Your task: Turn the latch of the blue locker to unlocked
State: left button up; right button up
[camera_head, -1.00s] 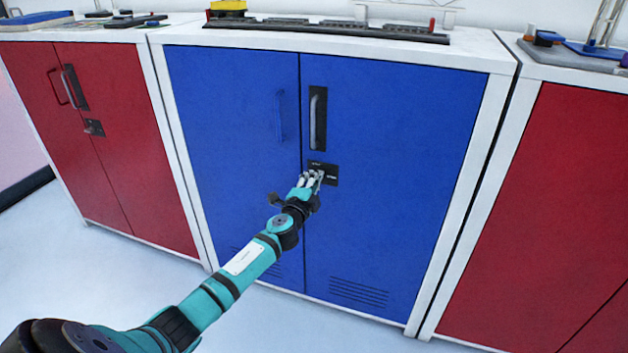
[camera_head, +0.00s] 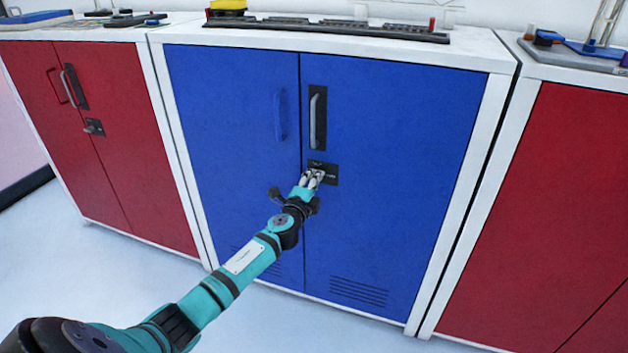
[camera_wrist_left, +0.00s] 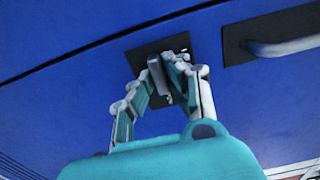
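The blue locker (camera_head: 400,130) stands in the middle with both doors shut. Its latch plate (camera_head: 331,172) is a small dark plate on the right door, below the handle, and it also shows in the left wrist view (camera_wrist_left: 180,45). The grey latch lever (camera_wrist_left: 158,75) sits between the fingers of my left gripper (camera_head: 313,174), which appear closed in on it from both sides. The fingers hide much of the lever in the head view. Small lettering on the plate is too blurred to read. My right gripper is not in view.
The blue locker's grey handle (camera_head: 316,112) is just above the latch, and shows at the right in the left wrist view (camera_wrist_left: 285,45). A red locker (camera_head: 95,130) stands at left and another (camera_head: 550,200) at right. Floor in front is clear.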

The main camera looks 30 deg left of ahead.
pick_arm(q)
jog(key=o, duration=0.4)
jog(key=shift+w+r, duration=0.1)
jog(key=shift+r, duration=0.15)
jog(key=shift+d+f, duration=0.1)
jog(key=shift+f, duration=0.1)
jog(key=v, duration=1.2)
jog(key=shift+f, duration=0.1)
